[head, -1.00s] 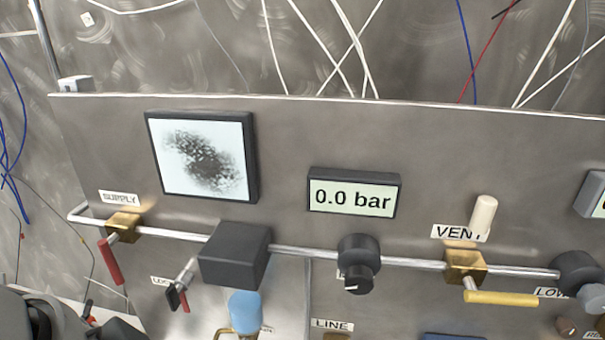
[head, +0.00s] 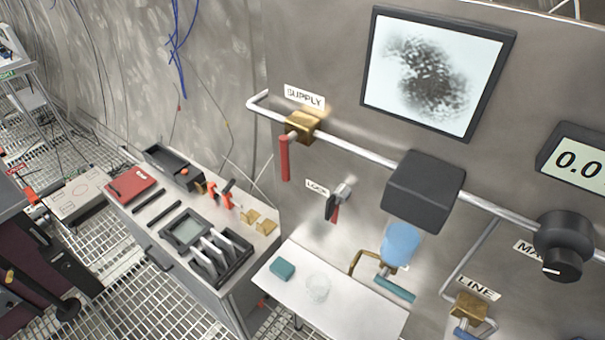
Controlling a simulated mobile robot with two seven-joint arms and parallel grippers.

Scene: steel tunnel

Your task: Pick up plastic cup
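A small clear, whitish cup (head: 318,287), which looks like the plastic cup, stands on a white shelf (head: 352,318) at the lower middle of the head view. A teal block (head: 282,269) lies on the shelf to the left of the cup. The cup is small and faint, so I cannot tell whether anything is in it. I can make out neither of my grippers in the head view.
Above the shelf, a steel panel carries a black box (head: 424,190) with a light blue cylinder (head: 401,243) below it, a red-handled supply valve (head: 285,158) and pipes. Left of the shelf stands a bench (head: 168,262) with trays and tools. Grated floor (head: 120,290) lies further left.

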